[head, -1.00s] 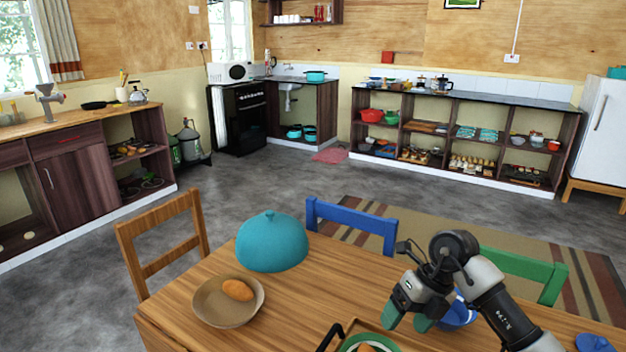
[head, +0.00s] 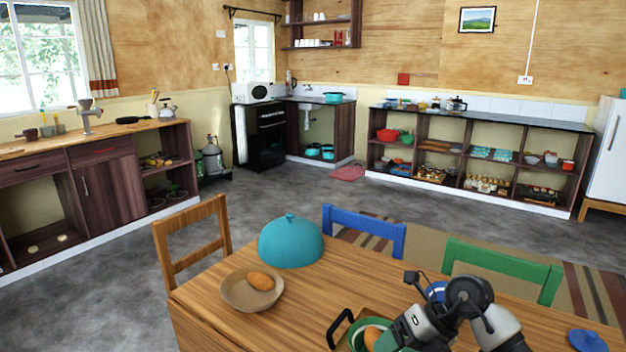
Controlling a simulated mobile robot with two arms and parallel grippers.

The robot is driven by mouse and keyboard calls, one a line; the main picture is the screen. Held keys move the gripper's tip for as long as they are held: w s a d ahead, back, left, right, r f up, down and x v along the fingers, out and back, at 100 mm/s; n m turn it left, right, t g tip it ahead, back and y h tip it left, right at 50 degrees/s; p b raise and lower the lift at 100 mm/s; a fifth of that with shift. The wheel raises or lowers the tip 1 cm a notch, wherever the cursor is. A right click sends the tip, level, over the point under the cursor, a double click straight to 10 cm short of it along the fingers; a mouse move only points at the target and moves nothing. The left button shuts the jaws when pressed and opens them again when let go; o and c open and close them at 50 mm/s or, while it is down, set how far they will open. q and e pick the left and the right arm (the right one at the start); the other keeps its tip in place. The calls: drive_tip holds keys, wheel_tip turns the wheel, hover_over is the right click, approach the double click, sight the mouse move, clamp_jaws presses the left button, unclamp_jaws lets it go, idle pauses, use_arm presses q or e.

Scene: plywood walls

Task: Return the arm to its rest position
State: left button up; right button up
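My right arm comes in from the lower right over the wooden table (head: 325,285). Its gripper (head: 392,342) is low at the bottom edge of the head view, next to a tray with a green-rimmed plate (head: 352,338) and an orange-brown food item (head: 373,336). The gripper body overlaps the tray in the picture; I cannot tell whether they touch. No held object shows, but the fingertips are partly cut off and hidden, so their opening is unclear. My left gripper is not in view.
A teal dome lid (head: 291,243) and a brown bowl (head: 240,295) holding a bread-like item (head: 261,281) stand on the table. A blue bowl (head: 434,291) is partly behind my arm. Wooden (head: 190,240), blue (head: 364,230) and green (head: 503,268) chairs surround the table.

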drive_tip(key=s+a+r+m+t+y, duration=0.3)
drive_tip(key=a+r+m+t+y, duration=0.3)
drive_tip(key=a+r+t+y, duration=0.4)
drive_tip(key=s+d+f+m+t+h, duration=0.1)
drive_tip(key=d+f+m+t+h, duration=0.1)
drive_tip(key=d+m+t+h, duration=0.65)
drive_tip(key=d+f+m+t+h, duration=0.25)
drive_tip(key=m+h, duration=0.35)
drive_tip(key=m, duration=0.7)
drive_tip(key=s+d+f+m+g+h, duration=0.5)
drive_tip(key=s+f+m+g, duration=0.15)
drive_tip(key=f, duration=0.35)
drive_tip(key=s+f+m+g+y, duration=0.1)
drive_tip(key=s+f+g, duration=0.4)
drive_tip(key=s, duration=0.4)
drive_tip(key=s+f+m+g+y, duration=0.1)
drive_tip(key=s+f+m+g, duration=0.1)
drive_tip(key=s+f+g, duration=0.5)
wheel_tip(320, 180, down, 23)
drive_tip(key=s, duration=0.3)
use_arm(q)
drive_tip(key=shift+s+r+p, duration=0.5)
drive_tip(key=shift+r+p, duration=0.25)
use_arm(e)
drive_tip(key=s+d+f+g, duration=0.1)
drive_tip(key=s+d+f, duration=0.1)
drive_tip(key=s+f, duration=1.2)
drive_tip(key=shift+s+f+n, duration=0.35)
drive_tip(key=shift+s+n, duration=0.05)
drive_tip(key=shift+s, duration=0.4)
